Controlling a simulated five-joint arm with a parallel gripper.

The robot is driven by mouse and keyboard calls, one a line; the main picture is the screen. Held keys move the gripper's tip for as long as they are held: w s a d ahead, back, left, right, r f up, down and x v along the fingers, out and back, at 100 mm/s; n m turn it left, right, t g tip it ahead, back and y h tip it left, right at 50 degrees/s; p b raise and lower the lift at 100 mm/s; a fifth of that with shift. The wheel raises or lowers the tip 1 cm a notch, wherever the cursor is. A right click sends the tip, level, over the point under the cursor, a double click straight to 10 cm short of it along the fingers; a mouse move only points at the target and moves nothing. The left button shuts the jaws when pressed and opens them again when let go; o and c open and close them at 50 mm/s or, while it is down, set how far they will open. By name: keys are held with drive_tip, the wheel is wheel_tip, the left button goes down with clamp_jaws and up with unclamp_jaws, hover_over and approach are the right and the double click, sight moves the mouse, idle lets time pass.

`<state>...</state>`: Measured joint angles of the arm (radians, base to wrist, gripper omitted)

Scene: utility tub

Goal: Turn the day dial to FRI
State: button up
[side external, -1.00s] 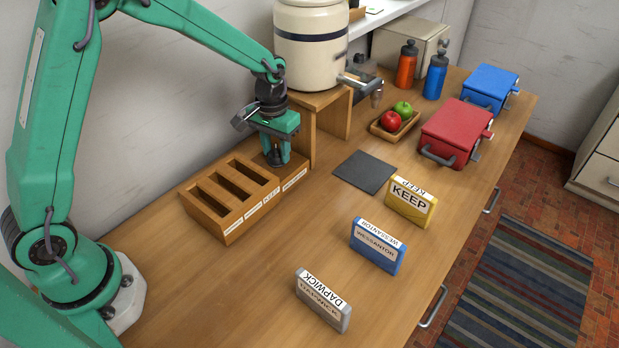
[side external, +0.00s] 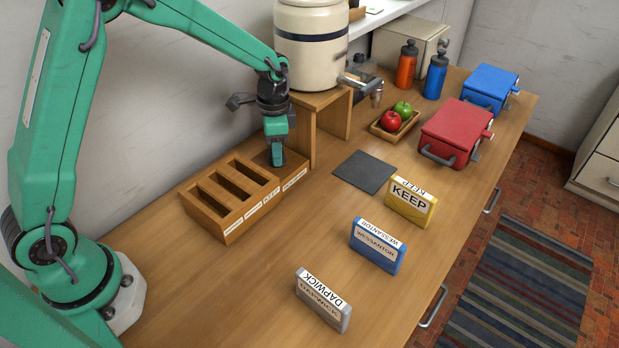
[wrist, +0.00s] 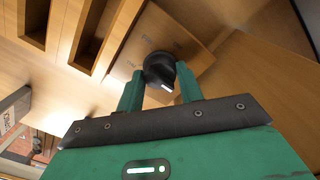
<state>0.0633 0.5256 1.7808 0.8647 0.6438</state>
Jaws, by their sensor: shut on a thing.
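The day dial is a black round knob (wrist: 159,66) with a white mark on its edge, on a wooden panel (wrist: 195,52) in the wrist view. The white mark points toward the gripper's palm, at the bottom of the wrist view. In the side view my gripper (side external: 277,160) points down at the wooden block beside the slotted rack, and hides the knob.
The slotted wooden rack (side external: 229,200) adjoins the dial block on the left. A wooden stand (side external: 331,128) with a cream crock (side external: 311,45) rises close behind on the right. A dark mat (side external: 364,172) and yellow (side external: 410,203), blue (side external: 377,247) and grey (side external: 323,300) boxes lie farther forward.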

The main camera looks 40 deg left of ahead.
drive_tip(key=shift+s+a+f, duration=0.1)
drive_tip(key=shift+a, duration=0.1)
idle(0.4)
drive_tip(key=o, duration=1)
drive_tip(key=shift+d+m, duration=0.1)
drive_tip(key=shift+m, duration=0.2)
drive_tip(key=shift+r, duration=0.7)
drive_tip(key=shift+w+r, duration=0.2)
drive_tip(key=shift+r, duration=3.05)
